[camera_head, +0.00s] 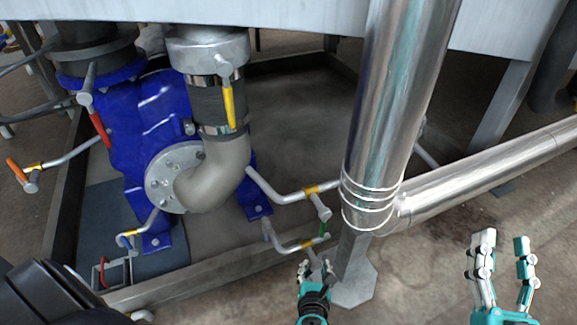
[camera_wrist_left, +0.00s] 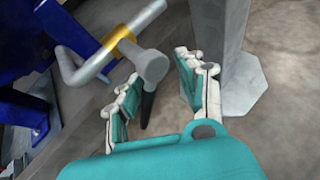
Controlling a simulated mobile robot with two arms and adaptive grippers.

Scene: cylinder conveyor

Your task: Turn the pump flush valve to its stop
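No label shows which valve is the pump flush valve. A small valve (camera_head: 322,208) sits at the end of a bent pipe right of the blue pump, with a green piece (camera_head: 323,229) below it. My left gripper (camera_head: 315,266) is open just below these pipes. In the left wrist view a grey valve body (camera_wrist_left: 152,65) has a dark handle (camera_wrist_left: 147,108) pointing down. The handle appears in the gap between the parted fingers of my left gripper (camera_wrist_left: 160,90); contact cannot be told. My right gripper (camera_head: 503,248) is open and empty at the lower right.
The blue pump (camera_head: 150,110) carries a grey elbow pipe (camera_head: 225,165). Yellow (camera_head: 229,104), red (camera_head: 101,130) and orange (camera_head: 16,170) handles are at the left. A thick shiny pipe (camera_head: 400,90) and a grey post foot (camera_head: 355,288) stand close to my left gripper. Floor right is clear.

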